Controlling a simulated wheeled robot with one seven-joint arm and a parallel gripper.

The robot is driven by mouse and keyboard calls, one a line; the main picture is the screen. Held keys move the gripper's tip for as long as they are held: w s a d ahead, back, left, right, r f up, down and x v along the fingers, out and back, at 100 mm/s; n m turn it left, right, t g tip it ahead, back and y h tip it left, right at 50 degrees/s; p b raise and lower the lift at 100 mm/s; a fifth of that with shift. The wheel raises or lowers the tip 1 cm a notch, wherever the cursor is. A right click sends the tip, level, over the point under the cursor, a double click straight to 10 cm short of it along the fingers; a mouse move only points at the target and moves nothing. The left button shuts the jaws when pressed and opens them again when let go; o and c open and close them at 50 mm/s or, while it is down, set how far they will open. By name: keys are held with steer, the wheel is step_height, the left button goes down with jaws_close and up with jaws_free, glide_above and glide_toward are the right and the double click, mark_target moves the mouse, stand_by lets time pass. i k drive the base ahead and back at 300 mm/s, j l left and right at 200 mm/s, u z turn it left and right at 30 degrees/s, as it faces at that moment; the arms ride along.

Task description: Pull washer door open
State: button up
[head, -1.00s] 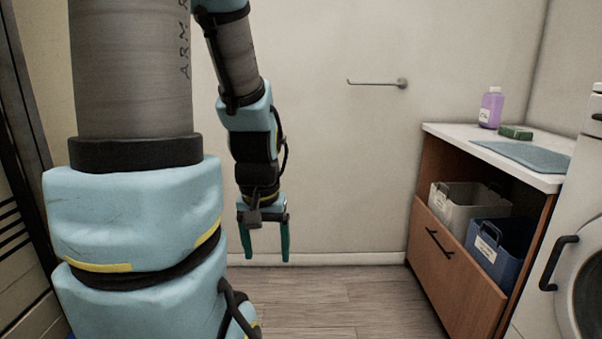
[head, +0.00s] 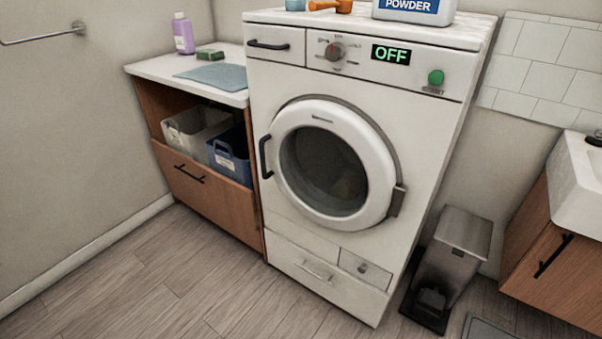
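The white washer (head: 295,75) stands near the middle of the head view, its display (head: 391,54) reading OFF. Its round door (head: 289,193) is shut, with a white ring and dark glass. A black vertical door handle (head: 265,157) is at the door's left side, and a dark hinge (head: 397,201) is at its right side. My gripper and arm are not in view now.
A wooden cabinet (head: 218,204) with a white top and two bins stands left of the washer. A metal pedal bin (head: 462,250) stands close to its right. A sink cabinet (head: 562,255) is at far right. The floor (head: 170,275) in front is clear.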

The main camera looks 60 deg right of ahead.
mark_target(385, 197)
steer(key=i+l+z, duration=0.25)
steer(key=i, duration=0.25)
steer(key=i+l+z, duration=0.2)
steer(key=i+l, duration=0.15)
steer(key=i, duration=0.15)
